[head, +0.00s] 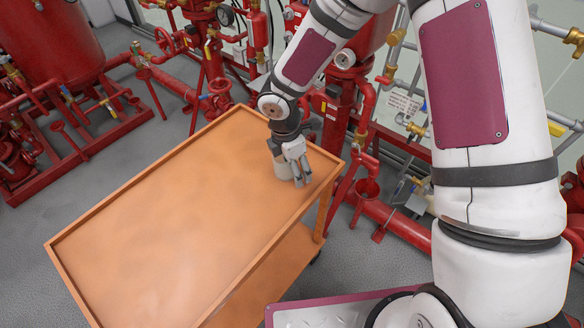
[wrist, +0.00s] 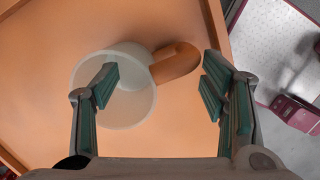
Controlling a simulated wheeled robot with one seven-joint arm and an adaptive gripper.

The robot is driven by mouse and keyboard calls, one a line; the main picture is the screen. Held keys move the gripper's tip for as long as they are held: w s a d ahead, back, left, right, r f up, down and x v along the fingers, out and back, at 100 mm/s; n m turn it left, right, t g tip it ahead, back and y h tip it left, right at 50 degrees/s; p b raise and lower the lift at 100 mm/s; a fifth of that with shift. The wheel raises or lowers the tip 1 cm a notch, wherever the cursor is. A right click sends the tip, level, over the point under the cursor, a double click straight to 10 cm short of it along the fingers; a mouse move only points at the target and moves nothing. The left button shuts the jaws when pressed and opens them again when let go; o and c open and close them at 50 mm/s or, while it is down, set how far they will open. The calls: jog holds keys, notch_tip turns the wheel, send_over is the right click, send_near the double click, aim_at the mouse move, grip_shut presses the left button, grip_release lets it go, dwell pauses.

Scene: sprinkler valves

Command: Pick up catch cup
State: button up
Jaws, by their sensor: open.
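The catch cup (wrist: 133,108) is a pale, translucent round cup with an orange-brown curved handle (wrist: 177,62) on its right side in the wrist view. In the head view the cup (head: 283,170) stands on the orange cart top near its far right corner, partly hidden by my gripper. My gripper (wrist: 160,92) is open over it. One finger overlaps the cup's opening in the wrist view; I cannot tell whether its tip is inside or above the rim. The other finger is to the right of the handle. My gripper also shows in the head view (head: 298,168).
The orange cart (head: 170,215) has a raised rim and a lower shelf; the rest of its top is clear. Red pipes and valves (head: 345,100) stand close behind the cart's far right corner. A large red tank (head: 50,45) stands at the back left.

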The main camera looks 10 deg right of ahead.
jog(key=shift+f, duration=0.5)
jog(key=c, duration=1.3)
jog(key=shift+c, duration=0.2)
